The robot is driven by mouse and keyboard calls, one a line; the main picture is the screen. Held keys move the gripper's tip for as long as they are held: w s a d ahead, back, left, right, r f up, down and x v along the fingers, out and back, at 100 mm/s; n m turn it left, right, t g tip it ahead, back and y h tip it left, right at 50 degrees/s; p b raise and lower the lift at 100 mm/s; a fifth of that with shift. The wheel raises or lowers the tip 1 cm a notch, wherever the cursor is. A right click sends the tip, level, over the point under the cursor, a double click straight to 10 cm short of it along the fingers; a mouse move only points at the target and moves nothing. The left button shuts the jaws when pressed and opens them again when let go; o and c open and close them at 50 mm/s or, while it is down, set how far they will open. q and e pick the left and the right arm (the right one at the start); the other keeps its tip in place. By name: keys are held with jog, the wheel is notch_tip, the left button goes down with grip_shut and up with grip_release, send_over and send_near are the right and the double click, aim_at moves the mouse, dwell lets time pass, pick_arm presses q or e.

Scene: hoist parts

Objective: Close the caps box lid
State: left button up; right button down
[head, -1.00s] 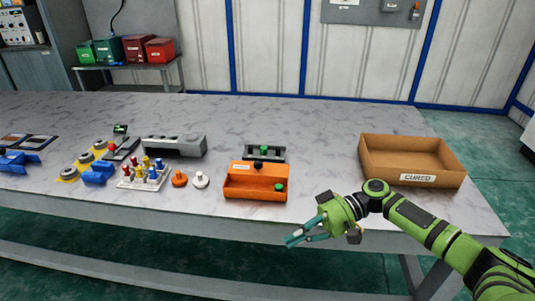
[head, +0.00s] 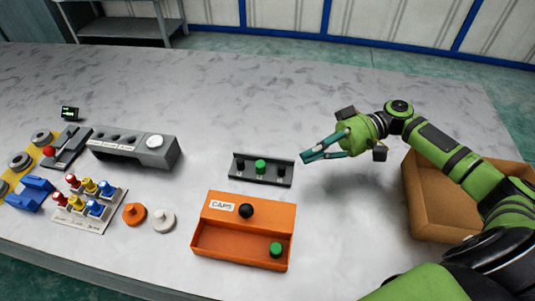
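The orange caps box (head: 205,248) stands on the table with a "CAPS" label. Its lid (head: 270,214) covers the back part and carries a black knob (head: 246,211). The front part of the box is open, and a green cap (head: 276,249) shows in its right end. My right gripper (head: 304,158) is above the table, behind and to the right of the box, pointing left. Its teal fingers converge at the tips and it looks shut, with nothing between them. It does not touch the box. My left gripper is not in view.
A dark rack (head: 281,176) with a green piece stands just behind the box. A cardboard box (head: 424,217) is at the right, partly hidden by my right arm. White and orange caps (head: 163,220) and a peg board (head: 90,218) lie to the left. The table behind is clear.

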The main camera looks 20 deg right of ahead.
aim_at(261, 200)
jog(key=shift+w, duration=0.15)
jog(key=shift+a+r, duration=0.1)
jog(key=shift+a, duration=0.3)
jog(key=a+p, duration=0.1)
jog(key=a, duration=0.1)
jog(key=a+p, duration=0.1)
jog(key=a, duration=0.2)
jog(key=a+p, duration=0.1)
jog(key=a, duration=0.2)
jog(key=shift+s+a+f, duration=0.2)
jog(key=shift+a+f, duration=0.05)
jog(key=shift+f, duration=0.1)
jog(key=s+a, duration=0.1)
jog(key=s+a+p, duration=0.1)
jog(key=shift+a+f, duration=0.4)
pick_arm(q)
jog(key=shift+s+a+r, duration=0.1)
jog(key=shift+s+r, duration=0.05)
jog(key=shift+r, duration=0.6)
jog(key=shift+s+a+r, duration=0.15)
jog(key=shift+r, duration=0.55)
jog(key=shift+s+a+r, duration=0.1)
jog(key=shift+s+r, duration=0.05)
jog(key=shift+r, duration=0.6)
pick_arm(e)
jog(key=shift+s+a+f, duration=0.25)
jog(key=shift+s+a, duration=0.1)
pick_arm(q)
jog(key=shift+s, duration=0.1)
